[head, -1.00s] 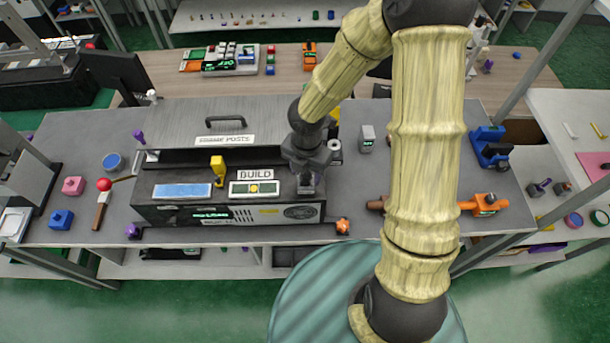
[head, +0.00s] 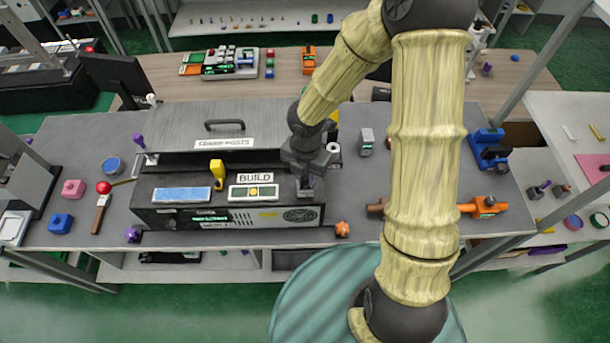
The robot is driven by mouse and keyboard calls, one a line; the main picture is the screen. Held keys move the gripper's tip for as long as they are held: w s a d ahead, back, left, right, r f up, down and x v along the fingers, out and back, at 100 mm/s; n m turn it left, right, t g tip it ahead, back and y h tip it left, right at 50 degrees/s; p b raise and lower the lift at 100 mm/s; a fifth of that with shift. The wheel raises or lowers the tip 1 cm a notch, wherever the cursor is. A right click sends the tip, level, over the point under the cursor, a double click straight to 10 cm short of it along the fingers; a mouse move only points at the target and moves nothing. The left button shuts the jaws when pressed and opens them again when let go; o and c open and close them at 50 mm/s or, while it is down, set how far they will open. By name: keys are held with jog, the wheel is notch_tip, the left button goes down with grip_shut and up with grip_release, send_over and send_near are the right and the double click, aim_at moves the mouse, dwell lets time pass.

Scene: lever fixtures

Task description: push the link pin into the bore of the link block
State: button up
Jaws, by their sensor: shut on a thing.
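My gripper (head: 306,180) points down over the right end of the dark machine housing (head: 160,216), just right of the BUILD panel. It is shut on a small part, taken to be the link pin, which the fingers almost fully hide. A small grey block shape sits directly under the fingertips and may be the link block. Its bore cannot be made out. I cannot tell whether the pin is in the bore, touching the block or above it.
A yellow lever (head: 217,172) stands on the housing, with a blue panel (head: 182,194) in front. A raised grey lid (head: 180,125) is behind. An orange knob (head: 342,229) and a grey box (head: 366,140) are to the right. Bare grey bench (head: 60,150) shows at left.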

notch_tip(320, 180, up, 10)
jog(key=shift+p, duration=0.5)
jog(key=shift+f, duration=0.1)
